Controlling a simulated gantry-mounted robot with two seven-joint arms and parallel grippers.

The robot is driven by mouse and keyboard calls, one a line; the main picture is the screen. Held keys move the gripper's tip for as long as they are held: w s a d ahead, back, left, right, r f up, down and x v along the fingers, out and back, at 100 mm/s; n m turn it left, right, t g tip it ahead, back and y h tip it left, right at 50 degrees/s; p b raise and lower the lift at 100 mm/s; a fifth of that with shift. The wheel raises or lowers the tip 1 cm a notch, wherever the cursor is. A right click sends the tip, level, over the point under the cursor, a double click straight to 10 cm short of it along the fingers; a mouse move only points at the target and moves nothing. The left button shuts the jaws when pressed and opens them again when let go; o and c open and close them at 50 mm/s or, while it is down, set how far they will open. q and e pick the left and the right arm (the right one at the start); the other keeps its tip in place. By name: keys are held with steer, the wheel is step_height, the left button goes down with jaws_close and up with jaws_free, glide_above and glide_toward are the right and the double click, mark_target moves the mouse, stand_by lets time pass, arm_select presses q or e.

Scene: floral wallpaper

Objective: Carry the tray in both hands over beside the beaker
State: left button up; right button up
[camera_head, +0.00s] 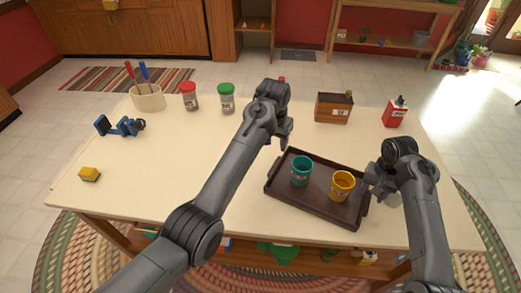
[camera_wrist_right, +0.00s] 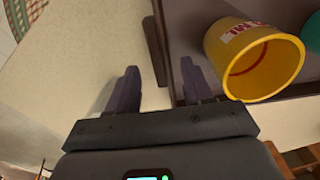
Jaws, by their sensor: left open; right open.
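The dark brown tray (camera_head: 318,207) lies on the table right of centre, holding a teal cup (camera_head: 300,171) and a yellow cup (camera_head: 342,186). The yellow cup (camera_wrist_right: 254,60) also shows in the right wrist view. My left gripper (camera_head: 287,138) is at the tray's far left corner; its fingertips are partly hidden. My right gripper (camera_head: 374,187) is at the tray's right end. In the right wrist view its fingers (camera_wrist_right: 158,90) stand apart, the tray's edge (camera_wrist_right: 155,45) between them; contact cannot be told. I cannot identify a beaker with certainty.
A white holder with tools (camera_head: 148,98), a red-lidded jar (camera_head: 189,97) and a green-lidded jar (camera_head: 227,99) stand at the back left. A blue clamp (camera_head: 120,126) and yellow block (camera_head: 90,174) lie left. A wooden box (camera_head: 334,109) and red can (camera_head: 395,113) stand back right.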

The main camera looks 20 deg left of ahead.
step_height(320, 180, up, 8)
steer(key=shift+r, duration=0.2)
stand_by(0.6)
